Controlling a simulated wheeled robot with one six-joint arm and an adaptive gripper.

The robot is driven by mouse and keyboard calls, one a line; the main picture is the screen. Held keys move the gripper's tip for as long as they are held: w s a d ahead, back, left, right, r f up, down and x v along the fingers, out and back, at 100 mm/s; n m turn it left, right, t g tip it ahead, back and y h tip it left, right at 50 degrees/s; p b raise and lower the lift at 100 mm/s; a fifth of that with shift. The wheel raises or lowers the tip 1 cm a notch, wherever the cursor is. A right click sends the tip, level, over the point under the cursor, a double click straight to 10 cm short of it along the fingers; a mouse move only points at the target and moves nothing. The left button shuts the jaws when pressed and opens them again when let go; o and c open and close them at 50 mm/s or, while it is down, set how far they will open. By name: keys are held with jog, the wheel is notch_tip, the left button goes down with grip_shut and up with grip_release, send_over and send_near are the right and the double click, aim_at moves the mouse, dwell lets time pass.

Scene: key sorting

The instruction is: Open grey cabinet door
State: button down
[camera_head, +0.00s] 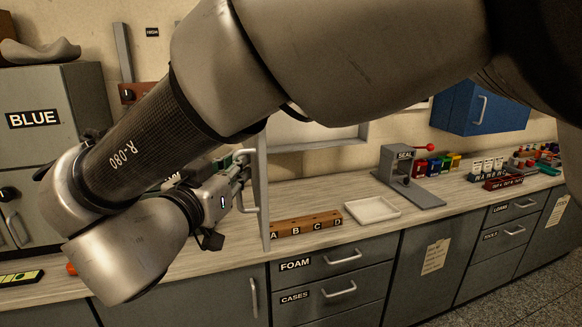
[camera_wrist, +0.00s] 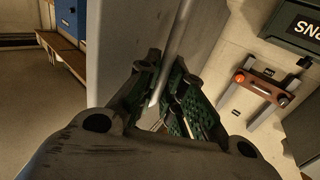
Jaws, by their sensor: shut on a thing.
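The grey cabinet door (camera_head: 264,200) stands out from the wall, seen nearly edge-on right of my gripper. Its metal bar handle (camera_head: 249,209) is on the side facing my gripper. My gripper (camera_head: 240,168) is shut on this handle. In the wrist view the handle (camera_wrist: 176,35) runs down between the green finger pads (camera_wrist: 165,95), with the door's flat face (camera_wrist: 125,40) just left of it. Part of a pale wall cabinet (camera_head: 330,141) shows behind the door; my arm hides most of it.
Below are a wooden A–D block (camera_head: 305,224), a white tray (camera_head: 371,210) and a SEAL press (camera_head: 408,172) on the counter. A grey BLUE-labelled cabinet (camera_head: 85,85) stands at left. A blue wall cabinet (camera_head: 487,108) hangs at right.

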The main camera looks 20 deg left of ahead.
jog(key=shift+w+r, duration=0.15)
jog(key=shift+r, duration=0.4)
jog(key=c, duration=1.5)
grip_release()
jog(key=shift+w, duration=0.1)
jog(key=shift+a, duration=0.1)
jog(key=s, duration=0.8)
jog(key=s+d+f, duration=0.1)
jog(key=s, duration=0.3)
jog(key=shift+d, duration=0.1)
jog(key=shift+s, duration=0.1)
